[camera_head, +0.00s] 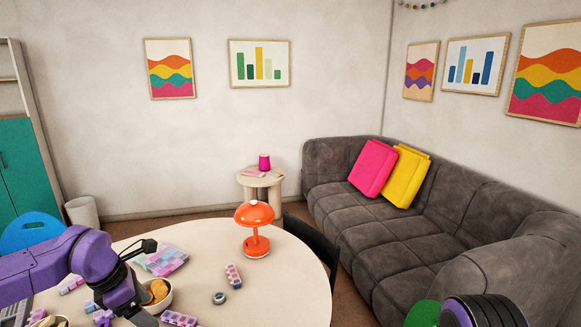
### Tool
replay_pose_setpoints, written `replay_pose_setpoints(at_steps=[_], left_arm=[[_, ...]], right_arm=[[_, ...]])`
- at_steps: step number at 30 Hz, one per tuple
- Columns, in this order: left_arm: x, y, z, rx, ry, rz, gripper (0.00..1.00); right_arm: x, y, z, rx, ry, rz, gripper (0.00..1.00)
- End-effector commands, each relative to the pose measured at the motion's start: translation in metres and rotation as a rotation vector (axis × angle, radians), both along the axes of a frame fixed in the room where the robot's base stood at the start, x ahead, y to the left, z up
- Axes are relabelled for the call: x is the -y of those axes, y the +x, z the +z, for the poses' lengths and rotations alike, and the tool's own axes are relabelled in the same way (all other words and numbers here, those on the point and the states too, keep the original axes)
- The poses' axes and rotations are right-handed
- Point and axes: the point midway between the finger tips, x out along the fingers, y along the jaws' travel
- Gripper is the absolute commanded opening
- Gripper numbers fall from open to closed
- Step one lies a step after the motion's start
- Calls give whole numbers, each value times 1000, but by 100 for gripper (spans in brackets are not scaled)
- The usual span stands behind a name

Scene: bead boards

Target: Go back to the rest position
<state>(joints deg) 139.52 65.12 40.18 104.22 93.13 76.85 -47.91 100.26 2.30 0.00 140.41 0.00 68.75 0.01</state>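My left arm comes in from the left over the round cream table (290,290). My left gripper (145,280) is above the table's left part, with its two dark fingers spread wide apart. I see nothing held between them. Part of my purple and black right arm shows at the bottom right edge, in front of the sofa. My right gripper is outside the view.
A bowl of snacks (167,296) stands close beside the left gripper. Bead boards (166,260), bead strips (233,275), a grey ring (219,298) and an orange lamp (257,232) are on the table. The table's right part is clear. A grey sofa (380,235) stands right.

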Motion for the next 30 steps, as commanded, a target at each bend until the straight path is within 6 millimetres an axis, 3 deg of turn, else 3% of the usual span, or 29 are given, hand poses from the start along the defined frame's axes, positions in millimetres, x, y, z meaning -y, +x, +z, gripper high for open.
replay_pose_setpoints(at_steps=[8, 13, 17, 20, 24, 30], left_arm=[[6, -13, -57, -67, 210, -72, 79], [4, -36, -112, -116, 423, -170, 79], [0, -66, -165, -142, 637, -320, 79], [-3, -100, -209, -138, 814, -515, 79], [-3, -164, -263, -89, 968, -886, 79], [6, -258, -302, -8, 917, -1366, 79]], right_arm=[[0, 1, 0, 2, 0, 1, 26], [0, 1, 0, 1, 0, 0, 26], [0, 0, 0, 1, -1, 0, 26], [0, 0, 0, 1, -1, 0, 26], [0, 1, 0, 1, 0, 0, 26], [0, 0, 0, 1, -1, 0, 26]])
